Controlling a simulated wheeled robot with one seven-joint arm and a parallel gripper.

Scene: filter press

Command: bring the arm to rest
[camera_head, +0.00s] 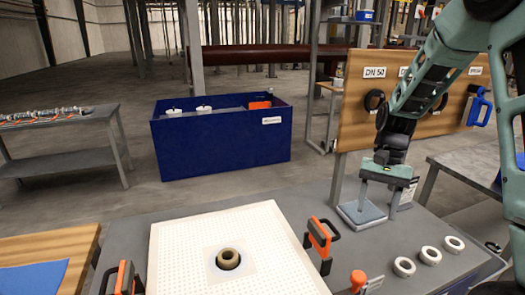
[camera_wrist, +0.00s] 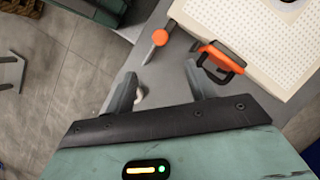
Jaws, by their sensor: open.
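My gripper (camera_head: 385,196) hangs from my arm at the right of the head view, pointing down over the right part of the grey table. In the wrist view its two fingers (camera_wrist: 160,82) stand wide apart with nothing held between them. A small grey square stand (camera_head: 349,214) shows just behind and beside the left finger in the head view; I cannot tell whether they touch.
A white perforated plate (camera_head: 185,250) with a round centre port (camera_head: 228,259) lies on the table (camera_head: 375,262). Orange-handled clamps (camera_head: 319,236) flank it. White rings (camera_head: 430,255) lie at right. A wooden board (camera_head: 352,104) with hanging tools stands behind my arm. A blue bin (camera_head: 220,146) stands beyond.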

